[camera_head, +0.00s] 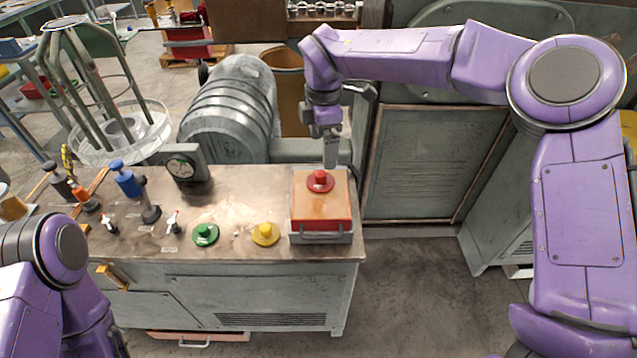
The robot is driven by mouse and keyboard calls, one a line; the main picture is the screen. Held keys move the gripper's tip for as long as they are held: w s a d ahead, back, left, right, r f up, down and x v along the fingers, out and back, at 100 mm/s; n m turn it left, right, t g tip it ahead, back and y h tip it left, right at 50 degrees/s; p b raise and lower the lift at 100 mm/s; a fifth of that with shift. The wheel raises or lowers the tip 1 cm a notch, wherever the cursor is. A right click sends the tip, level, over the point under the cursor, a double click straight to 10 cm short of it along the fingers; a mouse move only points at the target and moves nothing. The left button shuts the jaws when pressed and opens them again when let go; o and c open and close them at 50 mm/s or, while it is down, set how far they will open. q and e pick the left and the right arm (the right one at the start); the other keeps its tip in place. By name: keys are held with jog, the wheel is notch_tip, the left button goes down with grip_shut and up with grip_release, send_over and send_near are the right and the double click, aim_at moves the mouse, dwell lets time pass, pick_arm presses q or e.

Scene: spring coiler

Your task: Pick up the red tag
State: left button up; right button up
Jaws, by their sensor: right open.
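I cannot clearly make out a red tag in the head view. The reddest things on the grey machine's bench top (225,190) are a round red button (320,181) and the red front of the orange-topped box (321,207) under it. My right gripper (331,164) points down just behind the red button, near the back edge of that box. It is open, though its finger gap barely shows from here, and nothing is seen in it. My left arm shows at the lower left, but its gripper is out of the picture.
A green button (205,234), a yellow button (265,234), a dial gauge (181,168) and a blue-topped post (128,184) stand on the bench. A ribbed grey motor housing (230,110) and a brown bin (288,85) are behind. Bare floor lies right of the bench.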

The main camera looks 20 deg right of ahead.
jog(key=p, duration=0.1)
send_over(320, 173)
jog(key=f, duration=0.4)
jog(key=shift+s+d+f, duration=0.1)
jog(key=shift+s+f, duration=0.2)
jog(key=shift+f, duration=0.05)
jog(key=f+p, duration=0.1)
jog(key=f, duration=0.1)
jog(key=f+p, duration=0.2)
jog(key=f, duration=0.1)
jog(key=shift+w+f, duration=0.3)
jog(key=shift+f, duration=0.25)
jog(key=shift+c, duration=0.7)
jog(key=c, duration=0.9)
